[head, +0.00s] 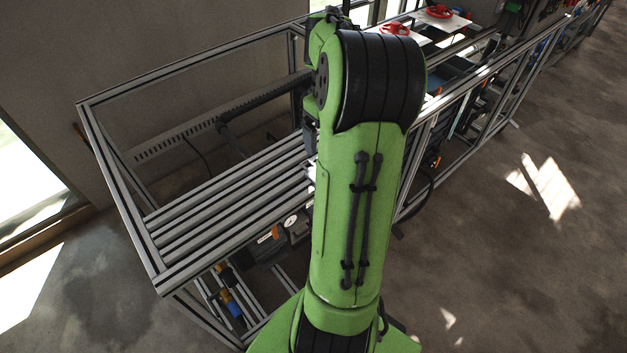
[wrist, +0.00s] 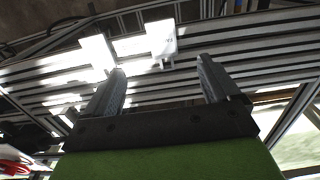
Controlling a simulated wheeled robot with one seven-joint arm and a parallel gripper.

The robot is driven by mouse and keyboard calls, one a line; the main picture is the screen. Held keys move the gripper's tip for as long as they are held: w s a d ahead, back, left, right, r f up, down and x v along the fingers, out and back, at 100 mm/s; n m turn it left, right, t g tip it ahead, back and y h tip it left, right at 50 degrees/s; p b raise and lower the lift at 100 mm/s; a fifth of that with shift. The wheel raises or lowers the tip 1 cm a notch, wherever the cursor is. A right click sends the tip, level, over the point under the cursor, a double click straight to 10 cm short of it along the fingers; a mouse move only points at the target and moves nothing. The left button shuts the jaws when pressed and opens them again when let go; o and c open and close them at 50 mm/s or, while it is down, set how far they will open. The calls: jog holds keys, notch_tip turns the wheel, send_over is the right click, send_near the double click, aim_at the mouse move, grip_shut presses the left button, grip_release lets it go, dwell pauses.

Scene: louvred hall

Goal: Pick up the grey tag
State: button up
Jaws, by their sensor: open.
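My gripper (wrist: 161,66) is open in the wrist view, with its two fingers well apart and nothing between them that I can make out. It is hidden behind my green arm in the head view. I cannot make out a grey tag for certain in either view. Just past the fingertips in the wrist view, a bright white upright piece (wrist: 161,38) and another pale piece (wrist: 97,52) stand at the slatted bench top (wrist: 265,58). Glare washes them out, so I cannot tell whether either is the tag.
The metal-framed bench (head: 215,212) has bare slats left of my arm in the head view. Its frame rails (head: 120,195) rise around it. Red-handled items (head: 440,11) lie farther back. The floor (head: 500,250) at the right is clear.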

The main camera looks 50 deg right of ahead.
aim_at(310, 173)
jog(key=f+b, duration=0.1)
jog(key=f, duration=0.5)
jog(key=f+b, duration=0.2)
jog(key=f, duration=0.5)
jog(key=shift+w+a+f, duration=0.15)
jog(key=shift+w+f, duration=0.05)
jog(key=shift+f, duration=0.1)
jog(key=shift+r, duration=0.1)
jog(key=c, duration=1.1)
